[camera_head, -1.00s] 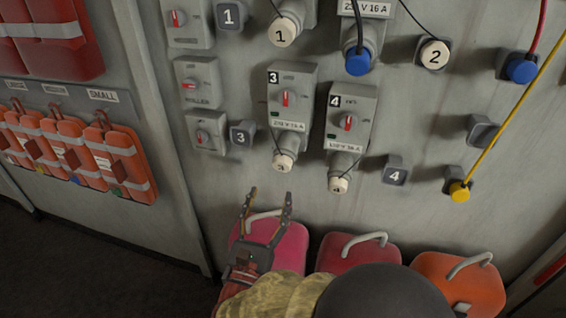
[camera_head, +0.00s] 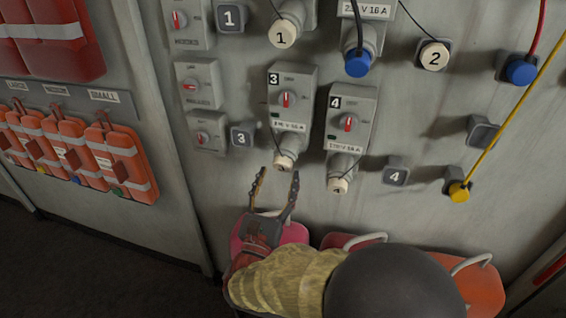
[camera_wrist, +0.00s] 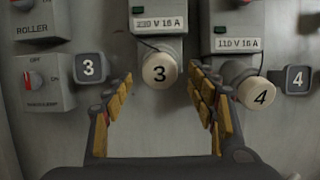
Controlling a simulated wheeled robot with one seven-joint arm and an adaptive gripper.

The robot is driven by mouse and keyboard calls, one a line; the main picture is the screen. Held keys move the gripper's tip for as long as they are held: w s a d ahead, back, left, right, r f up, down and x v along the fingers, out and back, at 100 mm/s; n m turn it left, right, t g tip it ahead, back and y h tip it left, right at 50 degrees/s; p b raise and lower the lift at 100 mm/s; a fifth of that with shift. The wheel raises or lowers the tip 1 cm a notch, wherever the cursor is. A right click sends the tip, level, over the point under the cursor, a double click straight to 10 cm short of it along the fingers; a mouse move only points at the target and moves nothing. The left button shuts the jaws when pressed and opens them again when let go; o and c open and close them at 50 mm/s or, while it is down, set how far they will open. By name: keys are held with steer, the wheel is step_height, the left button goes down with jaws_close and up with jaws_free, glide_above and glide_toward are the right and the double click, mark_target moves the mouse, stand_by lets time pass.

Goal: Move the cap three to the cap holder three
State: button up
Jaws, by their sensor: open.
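Cap three (camera_wrist: 160,71) is a round cream cap marked 3. It sits on the socket under the box labelled 3 in the head view (camera_head: 283,161), with a thin dark cord beside it. Cap holder three (camera_head: 241,137) is a dark square block marked 3 on the wall, left of that socket; it also shows in the wrist view (camera_wrist: 91,67) and looks empty. My gripper (camera_head: 277,176) is open and empty just below cap three. In the wrist view my fingers (camera_wrist: 164,85) stand apart on either side of the cap's lower part, with the cap seen between them.
Cap four (camera_wrist: 258,92) and holder four (camera_wrist: 297,79) are to the right. Switch boxes (camera_head: 205,133) stand left of holder three. A yellow cable (camera_head: 512,110) runs at the right.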

steer(key=shift+p+x, duration=0.3)
steer(key=shift+x, duration=1.1)
steer(key=c, duration=0.3)
stand_by(0.5)
steer(key=c, duration=1.1)
jaws_close()
steer(key=shift+s+f, duration=0.1)
steer(key=shift+v, duration=2.9)
